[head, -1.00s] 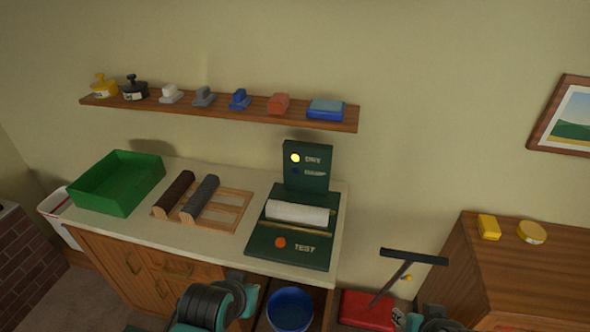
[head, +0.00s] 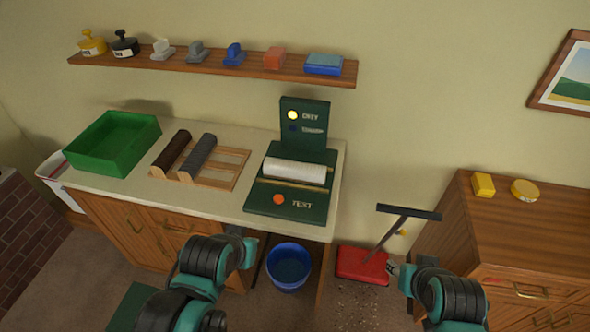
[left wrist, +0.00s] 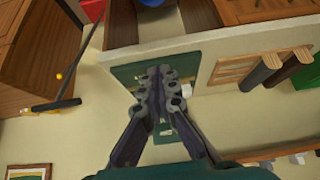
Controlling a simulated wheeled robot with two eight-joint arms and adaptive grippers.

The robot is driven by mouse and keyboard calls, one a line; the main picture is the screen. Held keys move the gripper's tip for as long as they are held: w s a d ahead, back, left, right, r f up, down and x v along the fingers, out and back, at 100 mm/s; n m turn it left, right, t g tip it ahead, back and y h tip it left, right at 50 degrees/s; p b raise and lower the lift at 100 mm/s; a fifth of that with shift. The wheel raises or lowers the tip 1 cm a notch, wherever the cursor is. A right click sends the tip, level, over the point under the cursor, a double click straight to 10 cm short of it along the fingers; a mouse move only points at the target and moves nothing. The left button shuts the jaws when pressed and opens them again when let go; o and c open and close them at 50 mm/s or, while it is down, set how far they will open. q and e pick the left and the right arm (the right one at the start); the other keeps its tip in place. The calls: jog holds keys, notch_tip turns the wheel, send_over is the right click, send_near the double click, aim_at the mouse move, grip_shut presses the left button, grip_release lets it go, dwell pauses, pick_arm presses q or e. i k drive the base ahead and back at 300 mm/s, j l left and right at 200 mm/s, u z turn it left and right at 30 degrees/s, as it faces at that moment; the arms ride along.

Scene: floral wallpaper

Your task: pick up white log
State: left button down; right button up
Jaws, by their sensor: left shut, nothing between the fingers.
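The white log (head: 295,171) lies across the dark green test stand (head: 262,196) at the right end of the counter in the head view. My left gripper (left wrist: 160,75) is shut and empty in the left wrist view, in front of the green stand (left wrist: 122,76); it hides the log there. In the head view my left arm is low, in front of the counter, with its gripper end (head: 248,243) partly hidden. My right gripper (head: 395,269) is at the lower right, far from the log, and its fingers are unclear.
A wooden rack (head: 226,167) holds a brown log (head: 171,151) and a grey log (head: 197,158). A green tray (head: 112,145) stands left. A shelf (head: 210,68) with stamps hangs above. A blue bucket (head: 289,268) and red dustpan (head: 362,265) are on the floor.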

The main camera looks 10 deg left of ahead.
aim_at(275, 168)
jog(key=i+j+z, duration=0.2)
jog(key=z, duration=0.15)
jog(key=i+j+z, duration=0.15)
jog(key=j+z, duration=0.25)
jog(key=i+j+z, duration=0.1)
jog(key=j+z, duration=0.25)
